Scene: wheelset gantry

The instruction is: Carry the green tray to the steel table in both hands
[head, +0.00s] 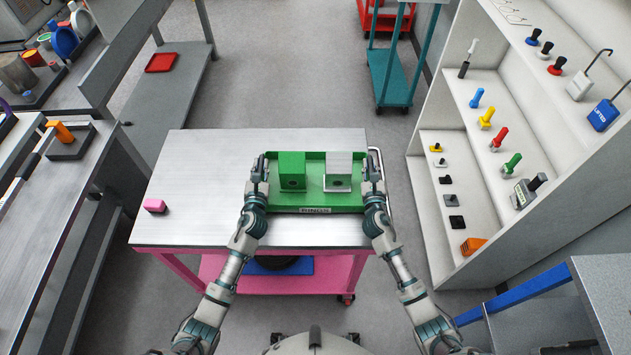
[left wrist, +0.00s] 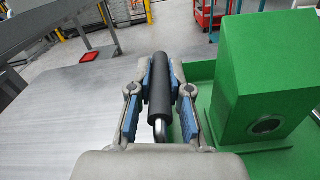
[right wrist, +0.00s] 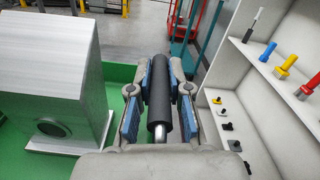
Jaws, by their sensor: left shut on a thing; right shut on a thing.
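The green tray (head: 315,199) is at the right part of the steel-topped table (head: 200,190) with the pink frame. I cannot tell whether it rests on the top or hangs just above it. A green block (head: 291,171) and a silver block (head: 338,171) stand side by side in it. My left gripper (head: 260,172) is shut on the tray's left handle, a black bar (left wrist: 160,88). My right gripper (head: 372,172) is shut on the right handle, a black bar (right wrist: 160,105). The green block also shows in the left wrist view (left wrist: 262,75), the silver one in the right wrist view (right wrist: 50,75).
A grey bench (head: 40,230) stands at the left. A white shelf unit (head: 440,225) with coloured tools stands at the right. A teal cart (head: 392,75) is behind. Grey floor is open beyond the table.

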